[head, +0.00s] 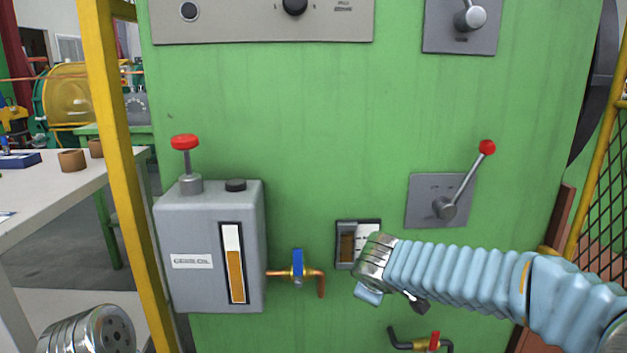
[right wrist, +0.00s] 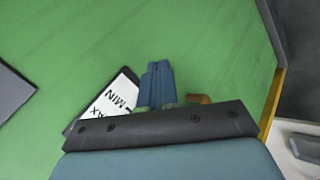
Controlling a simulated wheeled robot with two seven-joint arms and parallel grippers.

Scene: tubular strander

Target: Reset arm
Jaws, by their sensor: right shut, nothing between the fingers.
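My right arm reaches in from the right in the head view, and its metal wrist end (head: 375,262) is in front of the green panel (head: 340,110), overlapping the lower right of a small level gauge (head: 346,245). A metal arm part, probably mine, shows at lower left in the head view; no left fingers show.
A grey gear-oil box (head: 205,215) with a red knob (head: 184,142) is at left. A copper pipe with a blue valve handle (head: 298,264) lies between box and gauge. A red-tipped lever (head: 487,147) is above my right arm. A yellow post (head: 120,150) stands left.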

